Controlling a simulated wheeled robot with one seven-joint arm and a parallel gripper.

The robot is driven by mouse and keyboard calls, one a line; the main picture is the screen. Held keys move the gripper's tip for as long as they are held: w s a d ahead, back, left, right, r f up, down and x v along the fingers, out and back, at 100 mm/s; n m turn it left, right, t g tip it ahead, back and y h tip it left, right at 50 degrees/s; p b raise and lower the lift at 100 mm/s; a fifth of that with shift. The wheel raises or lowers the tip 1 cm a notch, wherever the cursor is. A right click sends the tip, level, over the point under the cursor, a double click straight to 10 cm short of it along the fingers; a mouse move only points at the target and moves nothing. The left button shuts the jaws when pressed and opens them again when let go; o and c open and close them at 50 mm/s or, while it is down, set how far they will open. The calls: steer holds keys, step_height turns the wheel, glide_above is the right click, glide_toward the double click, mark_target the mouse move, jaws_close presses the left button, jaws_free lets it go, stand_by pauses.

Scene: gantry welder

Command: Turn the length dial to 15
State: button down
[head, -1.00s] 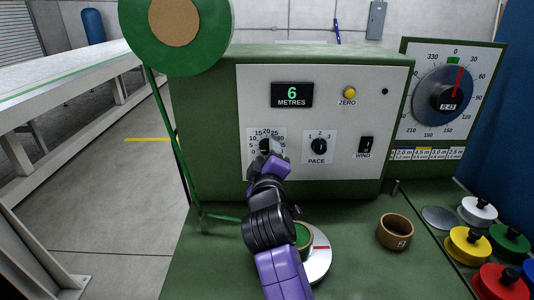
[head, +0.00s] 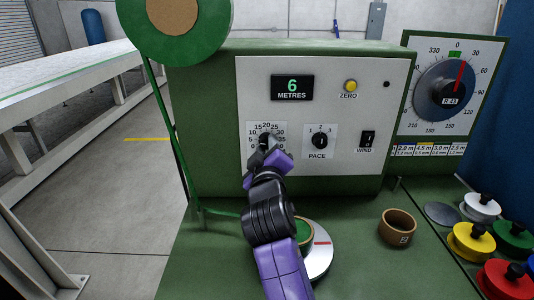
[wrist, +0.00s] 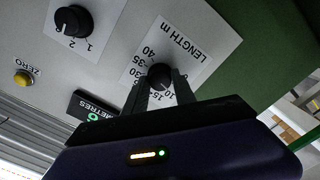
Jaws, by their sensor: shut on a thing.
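The length dial (head: 265,140) is a small black knob on a white scale plate on the machine's pale front panel. The wrist view shows the same dial (wrist: 160,74) beside the words LENGTH m, with printed numbers around it. My gripper (head: 267,149) is shut on the knob, reaching it from below in the head view. In the wrist view my gripper's two dark fingers (wrist: 160,88) sit on either side of the knob. The fingers cover part of the scale, and I cannot tell which number the pointer is at.
The display (head: 292,90) reads 6 METRES. The pace knob (head: 320,141), yellow zero button (head: 351,86) and wind switch (head: 367,140) are to the right. A brown ring (head: 397,228) and coloured knobbed discs (head: 470,241) stand on the green bench.

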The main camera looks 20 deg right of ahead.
steer(key=m+b, duration=0.2)
steer(key=m, duration=0.1)
steer(key=m+b, duration=0.1)
steer(key=b, duration=0.1)
steer(key=shift+f+m, duration=0.25)
steer(key=shift+m, duration=0.05)
steer(key=m+b, duration=0.3)
steer(key=m, duration=0.1)
steer(key=shift+r+m, duration=0.15)
steer(key=shift+m, duration=0.15)
steer(key=shift+r, duration=0.1)
steer(key=c, duration=1)
jaws_free()
steer(key=shift+b+v, duration=0.5)
steer(key=shift+v, duration=3.4)
